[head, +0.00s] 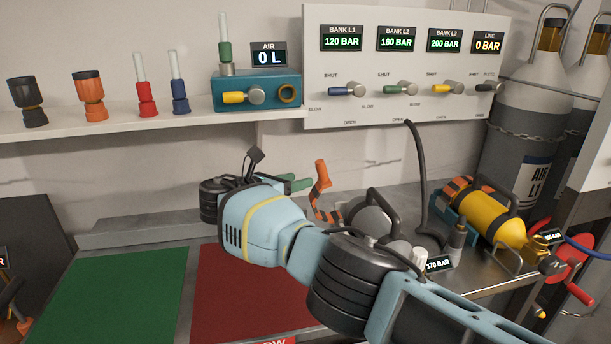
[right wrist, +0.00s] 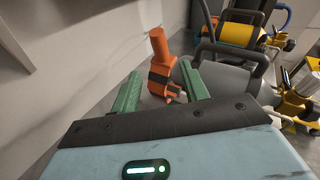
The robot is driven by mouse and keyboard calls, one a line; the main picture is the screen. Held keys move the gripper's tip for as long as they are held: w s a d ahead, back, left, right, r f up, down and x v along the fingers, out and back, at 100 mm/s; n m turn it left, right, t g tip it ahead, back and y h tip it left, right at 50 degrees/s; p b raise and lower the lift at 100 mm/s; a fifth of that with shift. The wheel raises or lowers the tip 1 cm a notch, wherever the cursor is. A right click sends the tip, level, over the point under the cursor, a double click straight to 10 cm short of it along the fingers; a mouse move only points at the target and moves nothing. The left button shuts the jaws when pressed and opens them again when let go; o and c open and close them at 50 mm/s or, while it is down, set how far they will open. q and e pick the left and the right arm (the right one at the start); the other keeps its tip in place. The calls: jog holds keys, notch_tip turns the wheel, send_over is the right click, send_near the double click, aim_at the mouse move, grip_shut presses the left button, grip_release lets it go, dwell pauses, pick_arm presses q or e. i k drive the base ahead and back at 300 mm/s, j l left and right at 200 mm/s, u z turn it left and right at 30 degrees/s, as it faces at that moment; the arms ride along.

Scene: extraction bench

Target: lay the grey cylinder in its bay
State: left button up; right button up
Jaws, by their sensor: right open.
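The grey cylinder (head: 372,221) lies on the steel bench behind my right arm, its black carry handle upward; my arm hides much of it and what is under it. It also shows in the right wrist view (right wrist: 232,80). An orange lever on a black-and-orange strap (head: 322,190) stands up at its left end. My right gripper (head: 292,184) is open, its green fingers left of the lever. In the right wrist view, the orange lever (right wrist: 160,50) shows beyond and between the fingertips, apparently ungripped. My left gripper is out of view.
A yellow cylinder (head: 497,228) lies strapped in a teal cradle to the right. A black hose (head: 420,170) rises behind. A "270 BAR" display (head: 438,264) stands in front of the grey cylinder. Green (head: 110,300) and red (head: 245,295) mats lie at left. The shelf (head: 190,127) overhangs.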

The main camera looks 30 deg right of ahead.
aim_at(370, 213)
jog(key=k, duration=1)
